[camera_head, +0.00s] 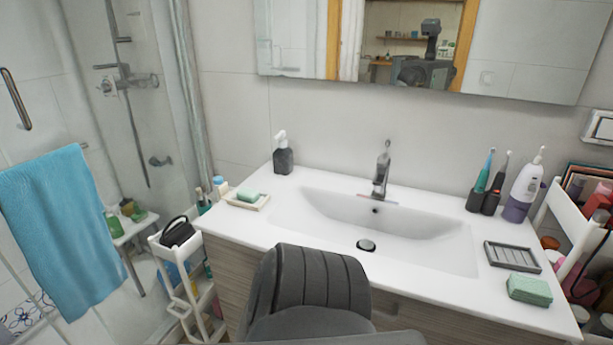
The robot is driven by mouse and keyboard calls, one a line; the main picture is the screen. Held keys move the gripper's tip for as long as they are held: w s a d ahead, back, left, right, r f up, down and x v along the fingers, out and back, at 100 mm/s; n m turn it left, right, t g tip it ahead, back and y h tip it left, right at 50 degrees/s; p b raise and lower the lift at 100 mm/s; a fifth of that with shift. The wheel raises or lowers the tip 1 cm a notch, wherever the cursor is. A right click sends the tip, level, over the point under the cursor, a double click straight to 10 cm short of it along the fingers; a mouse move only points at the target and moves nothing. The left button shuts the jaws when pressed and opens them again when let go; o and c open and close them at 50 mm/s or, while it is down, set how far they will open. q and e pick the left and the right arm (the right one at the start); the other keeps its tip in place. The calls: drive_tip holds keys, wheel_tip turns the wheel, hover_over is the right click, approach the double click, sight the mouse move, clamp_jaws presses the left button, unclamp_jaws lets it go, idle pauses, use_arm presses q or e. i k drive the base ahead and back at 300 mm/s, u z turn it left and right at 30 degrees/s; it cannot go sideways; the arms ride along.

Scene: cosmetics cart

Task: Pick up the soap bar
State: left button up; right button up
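Neither of my grippers is in view.
The sink basin (420,228) and tap (381,172) fill the counter's middle. A dark pump bottle (283,155) stands behind the soap bar. Electric toothbrushes (487,180) stand at back right. Carts flank the counter, the left one (190,250) holding bottles.

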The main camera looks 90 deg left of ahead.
sight(244, 194)
drive_tip(key=i, duration=1)
drive_tip(key=u, duration=2.65)
